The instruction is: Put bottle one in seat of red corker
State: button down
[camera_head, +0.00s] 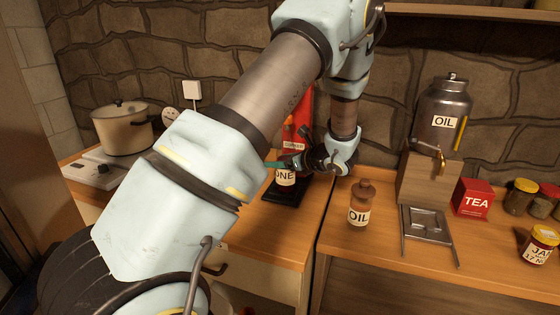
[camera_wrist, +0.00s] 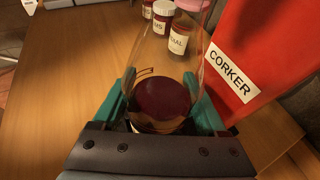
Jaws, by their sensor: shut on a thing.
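Bottle one (camera_head: 285,178), labelled ONE, shows below my gripper (camera_head: 284,165) in the head view, partly hidden by my arm. In the wrist view, my gripper (camera_wrist: 162,115) has its teal fingers shut on either side of the clear bottle (camera_wrist: 165,60), with dark liquid inside. The red corker (camera_head: 303,112) stands right behind the bottle, and its black base (camera_head: 284,202) shows below it. In the wrist view, the corker (camera_wrist: 262,45) rises at the right, apart from the bottle glass. I cannot tell whether the bottle's bottom touches the seat.
A brown oil bottle (camera_head: 359,205) stands on the right counter. Further right are an oil urn (camera_head: 445,105) on a wooden block, a red tea tin (camera_head: 472,198) and several jars. A pot (camera_head: 121,128) sits at the left. Small jars (camera_wrist: 180,35) show beyond the bottle.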

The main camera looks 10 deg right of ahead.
jog(key=shift+f, duration=0.15)
grip_release()
jog(key=shift+r, duration=0.25)
jog(key=b+v, duration=0.3)
jog(key=v, duration=0.9)
jog(key=shift+f, duration=0.2)
jog(key=shift+s, duration=0.1)
